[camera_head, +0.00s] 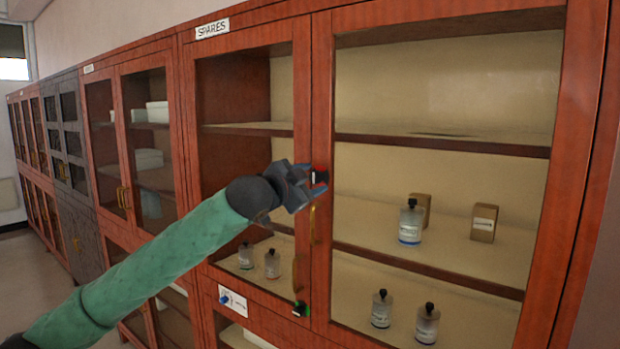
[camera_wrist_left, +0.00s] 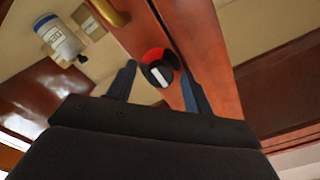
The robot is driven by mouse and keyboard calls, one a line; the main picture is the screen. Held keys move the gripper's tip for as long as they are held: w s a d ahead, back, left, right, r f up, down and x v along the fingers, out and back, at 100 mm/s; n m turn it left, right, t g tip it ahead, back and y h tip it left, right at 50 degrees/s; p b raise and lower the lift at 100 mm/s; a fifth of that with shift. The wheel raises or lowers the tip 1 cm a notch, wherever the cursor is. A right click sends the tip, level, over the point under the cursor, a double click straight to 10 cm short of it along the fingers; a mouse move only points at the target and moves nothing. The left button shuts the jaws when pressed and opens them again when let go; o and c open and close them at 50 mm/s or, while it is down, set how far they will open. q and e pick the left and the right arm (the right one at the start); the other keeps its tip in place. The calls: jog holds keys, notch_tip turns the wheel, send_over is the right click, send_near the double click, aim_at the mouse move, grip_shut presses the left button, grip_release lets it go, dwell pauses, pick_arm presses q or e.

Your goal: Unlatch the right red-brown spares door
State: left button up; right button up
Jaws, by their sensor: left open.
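The right red-brown spares door (camera_head: 565,190) is shut, with a large glass pane. Its latch (camera_head: 320,176) is a round black knob near the door's inner edge. In the left wrist view the latch (camera_wrist_left: 158,70) shows a white bar on black and a red patch beside it. My left gripper (camera_head: 312,182) is open at the latch. In the wrist view its fingers stand on either side of the knob; I cannot tell whether they touch it. My right gripper is not in view.
A brass handle (camera_head: 313,224) hangs just below the latch. The left spares door (camera_head: 302,100) is shut, with a green-marked black latch (camera_head: 300,309) low down. Bottles (camera_head: 410,224) and small boxes (camera_head: 484,222) stand behind the glass. More cabinets line the left.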

pick_arm(q)
jog(key=c, duration=1)
